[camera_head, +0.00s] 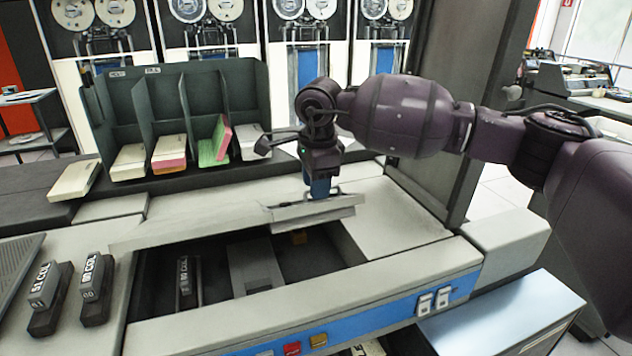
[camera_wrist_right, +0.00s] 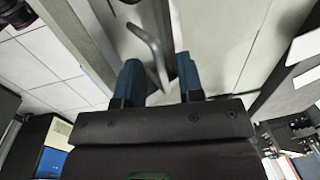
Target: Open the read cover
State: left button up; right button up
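The read cover (camera_head: 200,222) is a long light-grey panel on the card machine. It is at least partly open: its front edge runs slantwise above the dark bay (camera_head: 215,270), whose inside shows. My right gripper (camera_head: 320,192) points down at the right part of the cover, by a small metal handle. In the right wrist view the two blue fingertips of my right gripper (camera_wrist_right: 158,80) stand apart, with the bent metal handle (camera_wrist_right: 152,45) at the gap between them. I cannot tell whether a finger touches it. My left gripper is not in view.
A dark green card rack (camera_head: 190,105) with several card stacks stands behind the cover. Two black column blocks (camera_head: 95,285) sit at the left. The blue control strip (camera_head: 390,312) with buttons runs along the front. A dark post (camera_head: 470,120) rises at the right rear.

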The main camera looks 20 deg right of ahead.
jog(key=shift+c, duration=0.5)
grip_shut()
jog(key=shift+w+r, duration=0.1)
jog(key=shift+r, duration=0.05)
